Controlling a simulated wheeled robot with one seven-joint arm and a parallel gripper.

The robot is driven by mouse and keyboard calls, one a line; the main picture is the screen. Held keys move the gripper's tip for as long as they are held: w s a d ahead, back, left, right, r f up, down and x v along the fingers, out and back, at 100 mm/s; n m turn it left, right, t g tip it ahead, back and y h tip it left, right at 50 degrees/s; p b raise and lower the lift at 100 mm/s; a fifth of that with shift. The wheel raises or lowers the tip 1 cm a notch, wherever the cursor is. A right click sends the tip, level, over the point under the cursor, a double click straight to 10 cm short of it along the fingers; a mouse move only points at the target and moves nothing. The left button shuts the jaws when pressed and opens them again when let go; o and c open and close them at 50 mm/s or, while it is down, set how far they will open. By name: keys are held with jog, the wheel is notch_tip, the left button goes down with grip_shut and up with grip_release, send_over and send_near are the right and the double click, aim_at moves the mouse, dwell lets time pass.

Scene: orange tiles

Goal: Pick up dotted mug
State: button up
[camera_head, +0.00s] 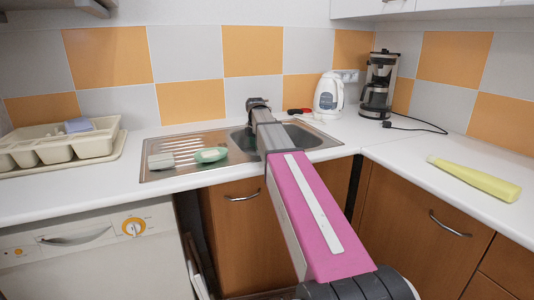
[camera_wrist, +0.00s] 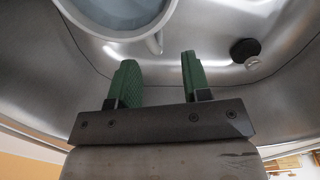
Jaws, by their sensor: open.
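A round, pale grey-blue mug (camera_wrist: 120,12) is cut off by the top edge of the wrist view. I look down into its open top, and a handle sticks out at its lower right. No dots can be made out on the part that shows. It is in the metal sink (camera_wrist: 285,55). My gripper (camera_wrist: 157,65) is open with two green fingers, and nothing is between them. The mug lies just beyond the fingertips, the handle near the gap between them. In the head view my arm hides the gripper and the mug.
A black round piece (camera_wrist: 244,50) is in the sink, right of the fingers. In the head view, a green sponge-like item (camera_head: 211,155) lies on the drainboard. A white kettle (camera_head: 328,96) and coffee maker (camera_head: 379,85) stand behind. A yellow bottle (camera_head: 475,178) lies on the right counter.

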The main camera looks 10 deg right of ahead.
aim_at(257, 153)
jog(key=f, duration=0.5)
jog(key=shift+w+d, duration=0.2)
grip_shut()
